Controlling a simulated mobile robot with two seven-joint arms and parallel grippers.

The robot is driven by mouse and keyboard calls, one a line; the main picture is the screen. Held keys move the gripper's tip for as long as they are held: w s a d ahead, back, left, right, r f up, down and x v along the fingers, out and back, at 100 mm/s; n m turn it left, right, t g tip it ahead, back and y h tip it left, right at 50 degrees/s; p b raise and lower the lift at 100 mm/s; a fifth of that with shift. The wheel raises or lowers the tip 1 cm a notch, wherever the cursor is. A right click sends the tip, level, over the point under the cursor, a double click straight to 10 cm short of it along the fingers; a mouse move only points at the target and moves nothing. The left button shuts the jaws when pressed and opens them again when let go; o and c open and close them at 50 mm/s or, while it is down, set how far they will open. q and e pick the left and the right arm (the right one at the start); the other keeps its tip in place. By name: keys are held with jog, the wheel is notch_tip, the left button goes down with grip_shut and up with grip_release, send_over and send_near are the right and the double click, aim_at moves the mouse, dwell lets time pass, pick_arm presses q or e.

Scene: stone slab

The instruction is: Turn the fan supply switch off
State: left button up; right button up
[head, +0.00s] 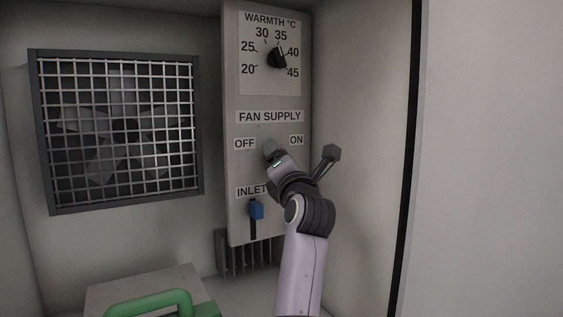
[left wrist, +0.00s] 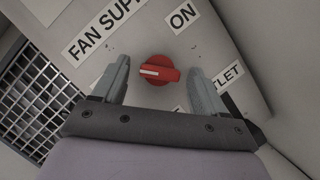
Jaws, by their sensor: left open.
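The fan supply switch is a red rotary knob (left wrist: 160,71) with a white mark, seen in the left wrist view. Its mark points to the left of that picture, away from the ON label (left wrist: 183,17). My left gripper (head: 271,151) is at the switch in the head view and hides the knob there. In the left wrist view its two fingers (left wrist: 158,78) are open, one on each side of the knob, with gaps visible. The OFF label (head: 244,143) shows in the head view. My right gripper is not in view.
A fan behind a grille (head: 118,132) is at left. A green handle (head: 150,303) is at the bottom left. A side wall stands right.

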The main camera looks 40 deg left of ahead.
pick_arm(q)
jog(key=v, duration=0.6)
jog(key=shift+s+d+f+b, duration=0.15)
jog(key=shift+d+f+b, duration=0.05)
jog(key=shift+d+b, duration=0.15)
